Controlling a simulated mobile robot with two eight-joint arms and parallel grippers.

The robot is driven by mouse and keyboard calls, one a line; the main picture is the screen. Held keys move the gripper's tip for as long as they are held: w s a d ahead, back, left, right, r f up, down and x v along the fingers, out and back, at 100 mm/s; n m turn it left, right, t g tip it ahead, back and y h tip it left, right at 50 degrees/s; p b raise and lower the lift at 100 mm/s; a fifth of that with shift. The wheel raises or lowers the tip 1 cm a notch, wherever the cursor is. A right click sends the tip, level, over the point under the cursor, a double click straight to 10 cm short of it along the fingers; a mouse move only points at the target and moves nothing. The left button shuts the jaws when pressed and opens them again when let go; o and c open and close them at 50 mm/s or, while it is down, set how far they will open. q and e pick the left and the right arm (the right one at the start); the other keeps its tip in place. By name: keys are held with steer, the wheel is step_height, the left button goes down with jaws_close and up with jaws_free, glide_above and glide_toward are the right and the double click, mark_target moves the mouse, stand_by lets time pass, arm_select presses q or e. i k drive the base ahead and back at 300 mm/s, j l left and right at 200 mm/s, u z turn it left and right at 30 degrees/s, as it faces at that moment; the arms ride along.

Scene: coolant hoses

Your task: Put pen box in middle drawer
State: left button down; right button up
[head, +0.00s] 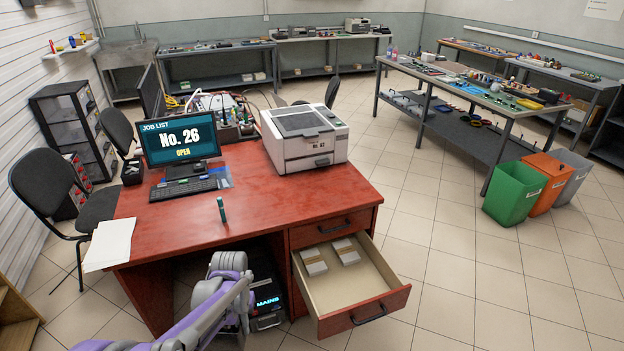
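A slim dark teal object (221,209) stands upright near the front of the red desk (265,192); it may be the pen box, but it is too small to be sure. A drawer (365,306) below the shut top drawer (330,228) is pulled out. Inside it, two small pale stacks or boxes (314,262) lie toward the back, and its front part is bare. My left arm comes in from the lower left, and its gripper (242,297) is low in front of the desk, left of the open drawer. Its fingers are not clear. My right gripper is not in view.
A monitor (180,139), keyboard (184,188) and white sheet (109,244) are on the desk's left side. A printer (305,138) stands at the back right. A black unit (267,300) sits under the desk. The floor right of the drawer is clear.

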mark_target(350, 295)
steer(key=i+l+z, duration=0.8)
steer(key=i+z, duration=0.2)
steer(key=i, duration=0.15)
